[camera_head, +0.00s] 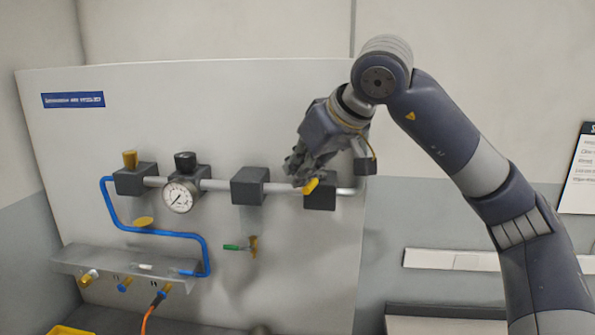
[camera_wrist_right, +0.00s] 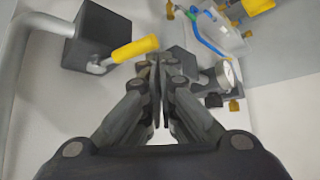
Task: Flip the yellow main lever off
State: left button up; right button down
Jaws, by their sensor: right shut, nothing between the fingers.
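The yellow main lever (camera_head: 311,186) sits on a dark valve block (camera_head: 320,197) at the right end of the pipe on the white panel. In the head view it points up and to the left. In the right wrist view the yellow lever (camera_wrist_right: 135,48) is just left of and beyond the fingertips, on its dark block (camera_wrist_right: 97,36). My right gripper (camera_head: 293,172) is shut and empty, close beside the lever at its upper left. I cannot tell whether it touches the lever. My left gripper does not show.
A pressure gauge (camera_head: 179,197), another dark block (camera_head: 249,186) and a blue hose (camera_head: 150,231) are on the panel to the left. A grey shelf (camera_head: 75,262) with fittings juts out at lower left.

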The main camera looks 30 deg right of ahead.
jog(key=v, duration=1.1)
jog(key=shift+s, duration=0.15)
jog(key=shift+r, duration=0.15)
